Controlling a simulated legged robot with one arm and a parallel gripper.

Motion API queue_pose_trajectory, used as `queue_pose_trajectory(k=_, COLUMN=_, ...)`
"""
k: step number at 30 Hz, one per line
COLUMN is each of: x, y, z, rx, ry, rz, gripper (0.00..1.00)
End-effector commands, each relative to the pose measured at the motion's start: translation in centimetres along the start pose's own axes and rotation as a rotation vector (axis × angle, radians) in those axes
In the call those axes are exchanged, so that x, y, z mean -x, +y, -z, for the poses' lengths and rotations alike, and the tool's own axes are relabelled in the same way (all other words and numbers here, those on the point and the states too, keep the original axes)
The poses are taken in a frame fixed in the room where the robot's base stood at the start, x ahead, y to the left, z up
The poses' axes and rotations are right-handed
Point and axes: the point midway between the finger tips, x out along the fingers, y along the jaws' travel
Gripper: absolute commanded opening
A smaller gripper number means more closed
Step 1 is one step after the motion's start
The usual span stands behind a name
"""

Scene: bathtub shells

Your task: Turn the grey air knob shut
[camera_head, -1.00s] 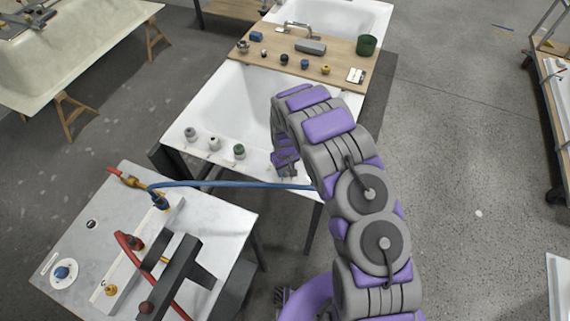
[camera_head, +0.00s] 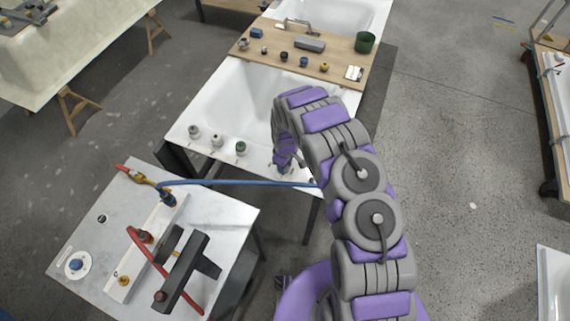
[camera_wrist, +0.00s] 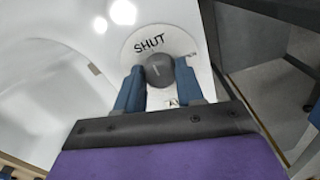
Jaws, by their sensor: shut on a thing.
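The grey air knob (camera_wrist: 159,69) shows in the wrist view, on a round white plate (camera_wrist: 150,42) with the word SHUT at its upper part. A pale line marks the knob's face. My gripper (camera_wrist: 160,80) has its two blue fingers on either side of the knob and is shut on it. In the head view my gripper (camera_head: 284,165) is at the near rim of the white bathtub (camera_head: 215,100), and it hides the knob there.
Several other knobs stand on the same rim, one of them green (camera_head: 241,148). A blue hose (camera_head: 240,183) runs from the near worktable (camera_head: 90,245) toward the tub, in front of my gripper. A wooden board (camera_head: 350,60) with small parts lies across the tub's far end.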

Motion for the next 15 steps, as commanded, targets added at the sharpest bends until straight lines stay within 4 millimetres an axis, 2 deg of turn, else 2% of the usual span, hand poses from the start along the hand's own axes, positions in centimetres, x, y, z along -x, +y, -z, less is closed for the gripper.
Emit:
queue_pose_trajectory(k=9, x=0.25, y=0.28, z=0.36, rx=0.001, ry=0.009, rz=-0.008, gripper=0.07)
queue_pose_trajectory(k=10, x=0.25, y=0.27, z=0.36, rx=0.001, ry=0.009, rz=-0.008, gripper=0.40)
queue_pose_trajectory(k=15, x=0.16, y=0.17, z=0.23, rx=0.000, ry=0.006, rz=-0.005, gripper=0.56)
